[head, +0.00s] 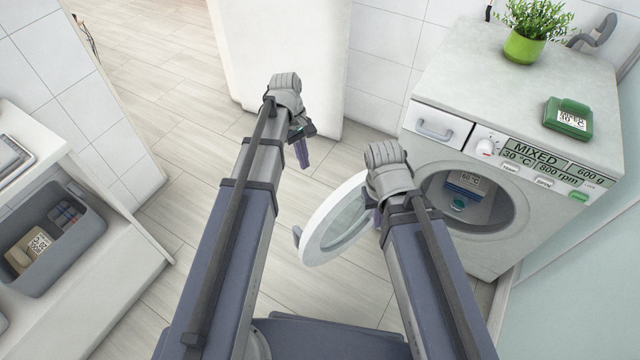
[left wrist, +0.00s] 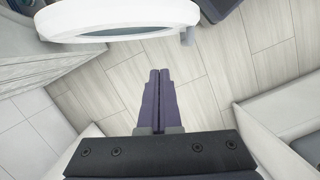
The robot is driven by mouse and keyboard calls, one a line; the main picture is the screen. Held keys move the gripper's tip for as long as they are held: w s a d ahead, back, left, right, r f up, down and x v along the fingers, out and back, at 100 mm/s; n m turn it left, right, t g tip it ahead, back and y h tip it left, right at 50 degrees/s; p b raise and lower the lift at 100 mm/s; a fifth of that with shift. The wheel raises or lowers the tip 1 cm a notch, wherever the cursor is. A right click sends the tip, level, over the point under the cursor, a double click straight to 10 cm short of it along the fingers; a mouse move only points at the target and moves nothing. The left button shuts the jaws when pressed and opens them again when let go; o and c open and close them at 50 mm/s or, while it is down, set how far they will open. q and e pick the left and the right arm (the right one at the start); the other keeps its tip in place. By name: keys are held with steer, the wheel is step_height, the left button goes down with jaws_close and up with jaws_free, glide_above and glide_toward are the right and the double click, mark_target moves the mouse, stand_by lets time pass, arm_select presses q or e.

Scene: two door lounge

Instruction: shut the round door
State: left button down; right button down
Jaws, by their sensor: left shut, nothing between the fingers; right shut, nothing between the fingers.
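The round door (head: 340,222) of the white washing machine (head: 478,230) stands wide open, swung out to the left of the drum opening (head: 466,196). It has a white ring, a glass middle and a small grey handle on its left edge. My right arm hides part of it. My right gripper (head: 377,217) is beside the door's right part; I cannot tell if it touches. My left gripper (head: 302,152) is shut and empty, apart from the door, beyond it and to the left. The left wrist view shows its closed fingers (left wrist: 160,98), with the door rim (left wrist: 120,20) at the top.
A box with a label (head: 467,186) is in the drum. A green plant pot (head: 524,46) and a green box (head: 568,118) stand on the machine. A shelf with a grey bin (head: 62,262) is at the left. Tiled floor is clear between.

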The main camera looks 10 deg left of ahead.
arm_select(q)
steer(key=shift+s+f, duration=0.1)
steer(key=s+d+f+b, duration=0.4)
steer(key=d+f+b, duration=0.1)
steer(key=f+b, duration=0.4)
steer(key=shift+f+b, duration=0.2)
steer(key=shift+b, duration=0.15)
stand_by(0.3)
